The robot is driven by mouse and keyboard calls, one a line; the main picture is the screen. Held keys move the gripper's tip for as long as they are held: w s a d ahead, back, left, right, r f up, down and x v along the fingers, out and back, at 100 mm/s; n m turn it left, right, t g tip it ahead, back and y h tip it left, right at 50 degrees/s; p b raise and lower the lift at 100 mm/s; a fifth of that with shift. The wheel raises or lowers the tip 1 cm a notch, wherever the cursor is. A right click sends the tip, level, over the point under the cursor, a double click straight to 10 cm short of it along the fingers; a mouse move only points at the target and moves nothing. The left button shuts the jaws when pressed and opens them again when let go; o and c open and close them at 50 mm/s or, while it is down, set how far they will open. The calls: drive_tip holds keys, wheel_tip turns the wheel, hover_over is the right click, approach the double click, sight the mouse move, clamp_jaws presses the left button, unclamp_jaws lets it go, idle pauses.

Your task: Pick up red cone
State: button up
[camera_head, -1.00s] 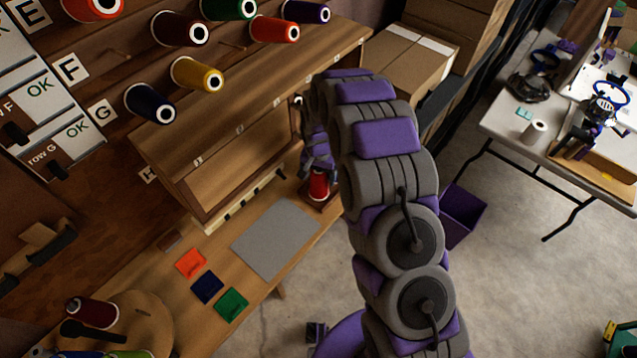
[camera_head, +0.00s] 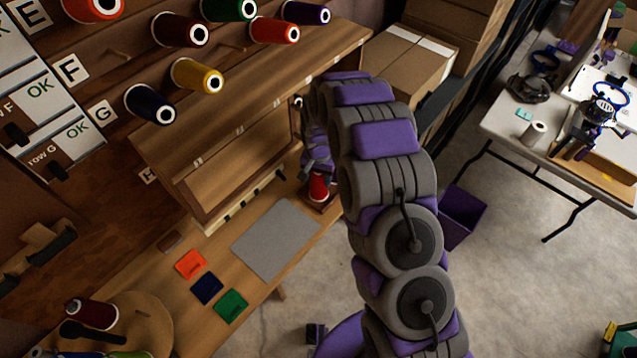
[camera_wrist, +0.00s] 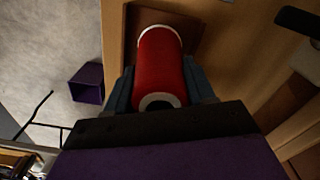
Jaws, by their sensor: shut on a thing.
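The red cone (camera_head: 318,187) is a red thread cone with pale ends. It stands at the right end of the wooden workbench, just below my gripper (camera_head: 318,168). In the wrist view the red cone (camera_wrist: 161,68) lies between the two dark fingers of my gripper (camera_wrist: 160,88), which are shut on its sides. Its near end shows a white ring with a dark hole. A brown square base (camera_wrist: 190,30) shows behind its far end. I cannot tell whether the cone touches that base.
A wooden shelf unit (camera_head: 240,185) stands close left of my gripper. A grey mat (camera_head: 276,240) and orange, blue and green swatches (camera_head: 207,288) lie on the bench. Several thread cones hang on the wall. A purple bin (camera_head: 462,217) stands on the floor to the right.

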drive_tip(key=shift+r, duration=0.1)
wheel_tip(320, 180, up, 28)
drive_tip(key=p, duration=0.3)
idle(0.5)
idle(0.4)
